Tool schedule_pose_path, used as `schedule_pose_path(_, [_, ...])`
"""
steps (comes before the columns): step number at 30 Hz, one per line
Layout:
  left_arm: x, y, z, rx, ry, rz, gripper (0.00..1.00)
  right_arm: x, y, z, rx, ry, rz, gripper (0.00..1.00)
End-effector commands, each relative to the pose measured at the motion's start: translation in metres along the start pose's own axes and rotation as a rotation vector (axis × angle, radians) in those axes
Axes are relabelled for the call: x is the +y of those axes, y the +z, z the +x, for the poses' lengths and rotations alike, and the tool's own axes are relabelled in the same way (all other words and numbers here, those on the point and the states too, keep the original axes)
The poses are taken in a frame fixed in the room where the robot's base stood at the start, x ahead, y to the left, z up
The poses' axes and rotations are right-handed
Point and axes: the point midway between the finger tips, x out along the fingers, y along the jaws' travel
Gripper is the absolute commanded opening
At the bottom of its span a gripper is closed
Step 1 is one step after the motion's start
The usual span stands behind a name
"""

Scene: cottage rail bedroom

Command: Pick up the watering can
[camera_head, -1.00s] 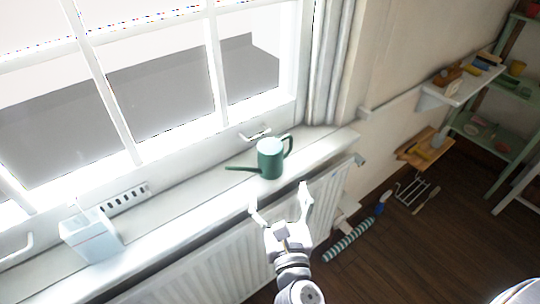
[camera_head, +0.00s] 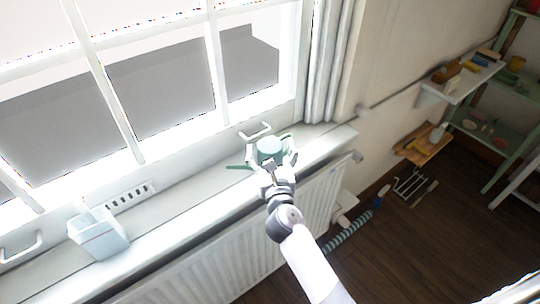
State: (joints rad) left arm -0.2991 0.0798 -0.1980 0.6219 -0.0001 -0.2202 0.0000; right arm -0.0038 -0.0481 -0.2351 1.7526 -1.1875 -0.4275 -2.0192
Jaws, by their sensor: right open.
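A green watering can (camera_head: 270,147) stands on the white windowsill below the window. Its thin spout points left and its handle is on the right, partly hidden by my gripper. My right gripper (camera_head: 271,157) is at the can, with its open fingers on either side of the can's body. I cannot tell whether the fingers touch it. The lower part of the can is hidden behind the gripper. My left gripper is not in view.
A pale box-like container (camera_head: 98,235) stands on the sill at the left. A white radiator (camera_head: 245,245) is under the sill. Wall shelves (camera_head: 462,84) and a wooden board (camera_head: 424,146) are at the right.

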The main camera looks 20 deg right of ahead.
Motion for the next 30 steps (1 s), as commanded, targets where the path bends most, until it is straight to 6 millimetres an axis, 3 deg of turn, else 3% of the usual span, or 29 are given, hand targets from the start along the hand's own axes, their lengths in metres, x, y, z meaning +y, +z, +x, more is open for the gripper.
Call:
schedule_pose_path(9, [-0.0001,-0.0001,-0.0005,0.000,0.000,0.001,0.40,-0.0004,-0.0005,0.0064,0.001,-0.001,0.000,0.80])
schedule_pose_path(30, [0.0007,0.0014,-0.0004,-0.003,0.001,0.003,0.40,-0.0004,-0.0005,0.0061,0.001,-0.001,0.000,0.34])
